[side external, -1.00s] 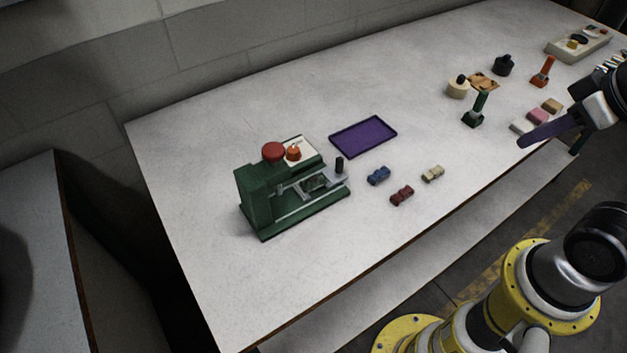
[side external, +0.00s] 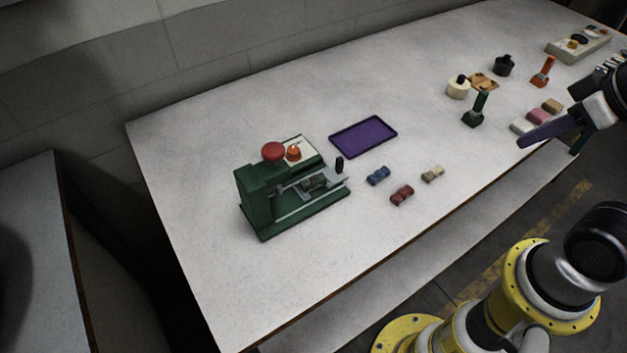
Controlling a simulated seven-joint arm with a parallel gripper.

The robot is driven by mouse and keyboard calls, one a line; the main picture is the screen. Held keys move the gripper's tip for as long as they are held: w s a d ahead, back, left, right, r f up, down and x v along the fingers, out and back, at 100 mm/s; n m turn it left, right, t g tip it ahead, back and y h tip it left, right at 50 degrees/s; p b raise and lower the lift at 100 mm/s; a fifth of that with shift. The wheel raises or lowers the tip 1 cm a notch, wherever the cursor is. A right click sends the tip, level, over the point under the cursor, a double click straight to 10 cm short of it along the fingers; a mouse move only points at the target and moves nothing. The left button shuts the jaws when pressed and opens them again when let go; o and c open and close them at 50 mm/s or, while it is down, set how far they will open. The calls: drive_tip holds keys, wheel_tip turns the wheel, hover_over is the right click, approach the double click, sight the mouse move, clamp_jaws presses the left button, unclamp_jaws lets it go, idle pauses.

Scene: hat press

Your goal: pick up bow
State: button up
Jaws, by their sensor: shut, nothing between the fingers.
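Three small bow-like pieces lie on the white table: a blue one (side external: 378,175), a dark red one (side external: 402,195) and a beige one (side external: 433,173). They lie apart from each other, to the right of the green press (side external: 262,197). My gripper (side external: 525,141), with purple fingers, is at the right, well away from these pieces. It is shut and empty, and seems to be above the table's front edge.
A purple tray (side external: 334,148) lies behind the pieces. Green (side external: 475,110) and orange (side external: 542,72) upright tools, pale and pink blocks (side external: 537,117), and a cream round object (side external: 458,88) stand at the right. The front left of the table is clear.

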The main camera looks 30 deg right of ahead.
drive_tip(key=o, duration=1)
drive_tip(key=w+a+r+n, duration=0.2)
drive_tip(key=w+r+n, duration=0.5)
drive_tip(key=n+g, duration=0.6)
drive_tip(key=n, duration=0.4)
hover_over(319, 177)
wheel_tip(319, 177, down, 13)
drive_tip(key=f, duration=0.8)
drive_tip(key=shift+s+a+f, duration=0.15)
drive_tip(key=shift+s+f, duration=0.05)
drive_tip(key=shift+s, duration=0.15)
drive_tip(key=shift+w+f, duration=0.2)
drive_tip(key=shift+f, duration=1.15)
drive_tip(key=shift+w+f, duration=0.2)
drive_tip(key=shift+f, duration=1.15)
